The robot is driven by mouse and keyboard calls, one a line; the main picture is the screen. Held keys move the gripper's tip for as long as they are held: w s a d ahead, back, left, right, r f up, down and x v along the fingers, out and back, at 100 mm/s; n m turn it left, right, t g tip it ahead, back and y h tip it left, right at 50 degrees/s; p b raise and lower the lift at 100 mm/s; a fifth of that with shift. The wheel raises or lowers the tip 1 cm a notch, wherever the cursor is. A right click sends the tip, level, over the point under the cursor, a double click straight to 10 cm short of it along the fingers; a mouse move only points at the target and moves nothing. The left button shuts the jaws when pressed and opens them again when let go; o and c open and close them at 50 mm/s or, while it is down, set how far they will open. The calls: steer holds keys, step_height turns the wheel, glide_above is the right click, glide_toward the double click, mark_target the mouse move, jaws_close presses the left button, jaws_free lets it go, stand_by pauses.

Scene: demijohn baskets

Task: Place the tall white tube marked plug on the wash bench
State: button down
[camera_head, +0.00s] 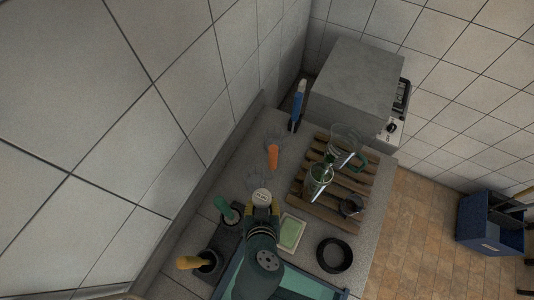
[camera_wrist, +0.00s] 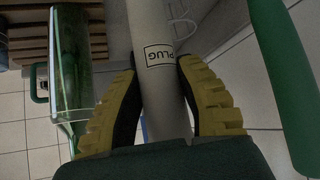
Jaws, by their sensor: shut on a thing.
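The tall white tube (camera_wrist: 157,80), with a boxed PLUG label, stands between the yellow-padded fingers of my gripper (camera_wrist: 162,100) in the wrist view. My gripper is shut on it. In the head view the round pale top of the tube (camera_head: 261,196) shows at the tip of my gripper (camera_head: 262,208), over the grey wash bench (camera_head: 235,185). My gripper hides the lower part of the tube there, and I cannot tell whether its foot touches the bench.
A slatted wooden rack (camera_head: 325,205) with glassware stands to the right. Near my gripper are a green-topped item (camera_head: 226,212), a dish with a green block (camera_head: 291,233) and a black ring (camera_head: 334,255). An orange cone (camera_head: 273,157) and blue bottle (camera_head: 297,104) stand farther back.

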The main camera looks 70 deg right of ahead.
step_height(320, 180, down, 6)
steer(key=shift+d+r, duration=0.1)
steer(key=c, duration=0.8)
jaws_free()
steer(key=shift+f, duration=0.2)
steer(key=shift+o, duration=0.2)
steer(key=shift+r, duration=0.2)
steer(key=v, duration=1.2)
